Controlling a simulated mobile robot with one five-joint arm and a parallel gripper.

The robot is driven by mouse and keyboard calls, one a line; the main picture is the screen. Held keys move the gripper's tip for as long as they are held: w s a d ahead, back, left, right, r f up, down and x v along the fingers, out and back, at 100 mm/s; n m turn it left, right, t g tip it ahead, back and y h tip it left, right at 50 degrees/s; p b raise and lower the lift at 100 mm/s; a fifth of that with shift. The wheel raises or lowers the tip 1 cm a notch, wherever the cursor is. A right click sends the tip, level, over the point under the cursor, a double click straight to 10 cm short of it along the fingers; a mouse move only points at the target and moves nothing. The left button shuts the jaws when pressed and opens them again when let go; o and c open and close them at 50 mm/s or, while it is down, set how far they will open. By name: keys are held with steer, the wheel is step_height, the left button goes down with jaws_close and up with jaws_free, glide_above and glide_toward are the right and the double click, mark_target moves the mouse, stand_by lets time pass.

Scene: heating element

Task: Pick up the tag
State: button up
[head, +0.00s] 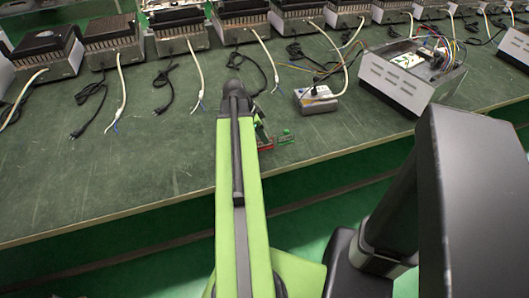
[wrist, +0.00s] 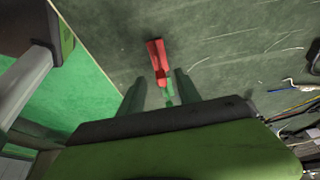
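The tag appears to be a small red piece (wrist: 157,58) lying on the dark green bench top, in the upper middle of the wrist view. A thin green strip (wrist: 169,92) extends from its near end. My gripper (wrist: 158,84) is open, with one finger on each side of the strip. The red part lies mostly beyond the fingertips. No finger clearly touches it. In the head view, a bit of red (head: 266,147) shows beside the end of my arm, near the bench's front edge, and small green parts are close by. My arm hides most of that spot.
A grey box (head: 316,99) with wires stands right of my arm. An open metal case (head: 410,72) with wiring stands farther right. A row of heater units (head: 115,38) with loose cables lines the back. The bench (head: 130,170) is clear at the front left.

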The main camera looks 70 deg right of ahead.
mark_target(268, 146)
steer(key=b+x, duration=0.4)
steer(key=x, duration=0.1)
steer(key=shift+s+d+f+b, duration=0.1)
steer(key=shift+d+f+b, duration=0.1)
steer(key=shift+b, duration=0.15)
steer(key=shift+r, duration=0.25)
jaws_close()
